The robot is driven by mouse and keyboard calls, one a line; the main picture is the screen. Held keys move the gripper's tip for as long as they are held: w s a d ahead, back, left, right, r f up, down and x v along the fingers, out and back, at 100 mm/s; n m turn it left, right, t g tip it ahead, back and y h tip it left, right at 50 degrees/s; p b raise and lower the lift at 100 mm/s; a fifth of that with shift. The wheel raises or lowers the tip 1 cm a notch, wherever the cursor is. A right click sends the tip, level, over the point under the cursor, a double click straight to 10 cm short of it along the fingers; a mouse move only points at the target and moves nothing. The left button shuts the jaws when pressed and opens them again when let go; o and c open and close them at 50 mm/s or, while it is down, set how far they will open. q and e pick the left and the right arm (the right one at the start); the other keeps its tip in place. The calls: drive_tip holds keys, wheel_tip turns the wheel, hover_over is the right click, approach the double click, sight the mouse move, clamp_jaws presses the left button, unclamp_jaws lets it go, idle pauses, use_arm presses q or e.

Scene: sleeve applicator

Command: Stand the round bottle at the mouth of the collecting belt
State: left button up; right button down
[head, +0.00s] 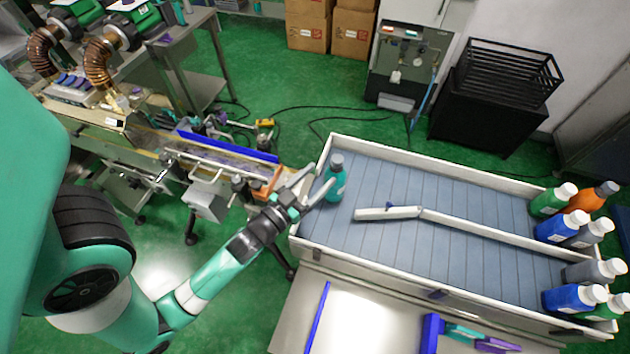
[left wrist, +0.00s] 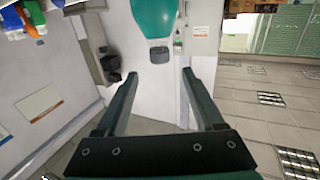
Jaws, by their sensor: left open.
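The round bottle (head: 336,180) is teal with a grey cap and stands upright on the left end of the blue-grey slatted collecting belt (head: 440,188). My left gripper (head: 321,180) is open beside the bottle, its fingers pointing at it from the left. In the left wrist view the bottle (left wrist: 154,18) appears upside down at the top edge, beyond the spread fingertips of my left gripper (left wrist: 160,76), with no finger closed on it. Part of the bottle is cut off there. My right gripper is not in view.
A white divider (head: 480,228) with an angled front piece (head: 388,213) runs along the belt. White side walls (head: 440,160) edge it. Several capped bottles, such as an orange one (head: 592,198), stand at the far right. A conveyor with a blue rail (head: 228,145) lies left.

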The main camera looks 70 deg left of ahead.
use_arm(q)
drive_tip(key=shift+s+d, duration=0.2)
drive_tip(key=shift+s, duration=0.1)
